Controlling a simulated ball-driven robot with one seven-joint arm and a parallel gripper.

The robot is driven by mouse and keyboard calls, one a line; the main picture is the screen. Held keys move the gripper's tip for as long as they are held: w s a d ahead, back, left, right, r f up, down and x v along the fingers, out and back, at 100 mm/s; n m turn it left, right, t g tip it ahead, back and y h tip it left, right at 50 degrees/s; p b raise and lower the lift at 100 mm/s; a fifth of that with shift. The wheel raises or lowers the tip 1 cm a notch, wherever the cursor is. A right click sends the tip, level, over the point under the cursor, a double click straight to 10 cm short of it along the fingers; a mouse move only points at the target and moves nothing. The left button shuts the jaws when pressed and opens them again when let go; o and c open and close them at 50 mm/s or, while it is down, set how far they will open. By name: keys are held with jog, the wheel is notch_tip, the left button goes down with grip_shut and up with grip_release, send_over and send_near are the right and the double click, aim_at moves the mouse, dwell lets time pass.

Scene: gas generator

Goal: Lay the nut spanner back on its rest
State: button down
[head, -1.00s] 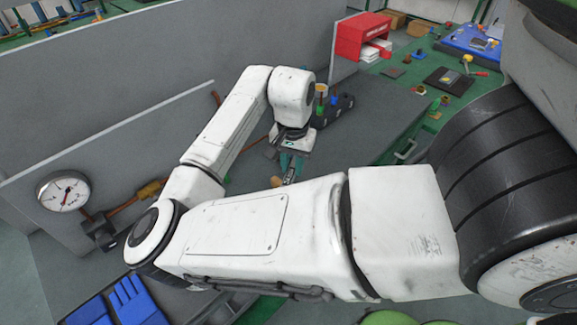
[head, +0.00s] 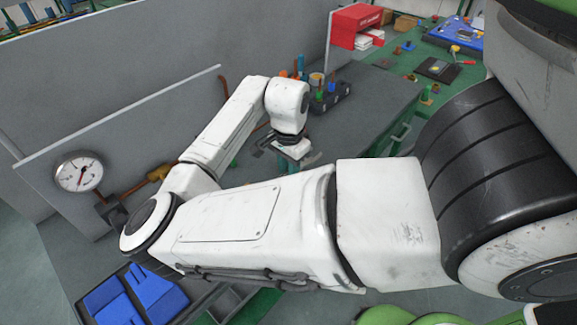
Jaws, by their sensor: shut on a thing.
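My gripper (head: 293,153) hangs at the end of my white arm, over the grey bench top beside the low grey partition. It points down, and its fingers are mostly hidden by the wrist and forearm. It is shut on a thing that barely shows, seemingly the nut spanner. A small dark grey piece juts out to the left of the gripper, but I cannot tell whether it is spanner or gripper. I cannot make out the spanner's rest in this view.
A black rack (head: 328,97) with coloured pieces stands behind the gripper. A pressure gauge (head: 78,173) and brass-coloured pipework (head: 158,173) are at left. Blue blocks (head: 133,297) lie at lower left. A red paper holder (head: 353,27) is at the back. Grey bench right of the gripper is clear.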

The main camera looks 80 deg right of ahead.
jog(key=shift+f+b, duration=1.75)
jog(key=shift+f, duration=1.45)
jog(key=c, duration=0.8)
grip_release()
notch_tip(320, 180, up, 11)
jog(key=shift+f+b, duration=0.1)
jog(key=shift+b, duration=0.3)
